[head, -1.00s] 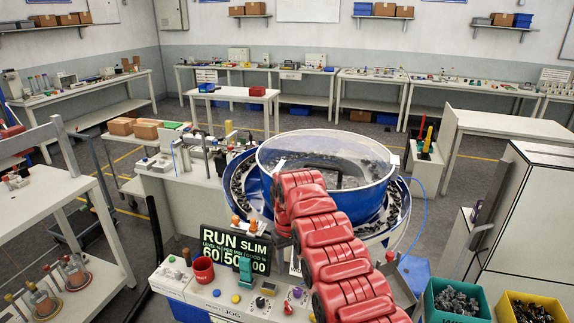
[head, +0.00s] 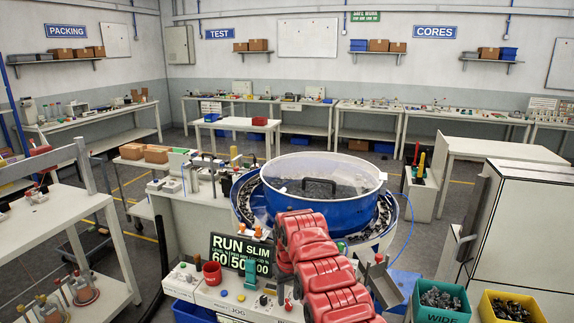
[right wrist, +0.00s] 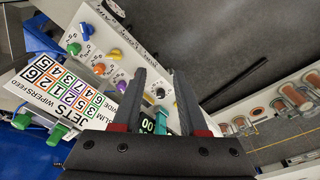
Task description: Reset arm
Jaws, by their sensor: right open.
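My red right arm (head: 325,275) rises from the bottom edge of the head view, with its top bend in front of the feeder bowl. My right gripper (right wrist: 163,72) shows in the right wrist view with two dark fingers apart and nothing between them. Beyond the fingers are the control panel (right wrist: 135,50) with coloured knobs and a teal object. In the head view the arm hides the gripper. My left gripper is not in view. The blue feeder bowl (head: 300,208) has a clear cover with a dark handle (head: 319,187).
A teal bin (head: 440,303) and a yellow bin (head: 512,307) of dark parts are at the lower right. A white cabinet (head: 520,230) stands behind them.

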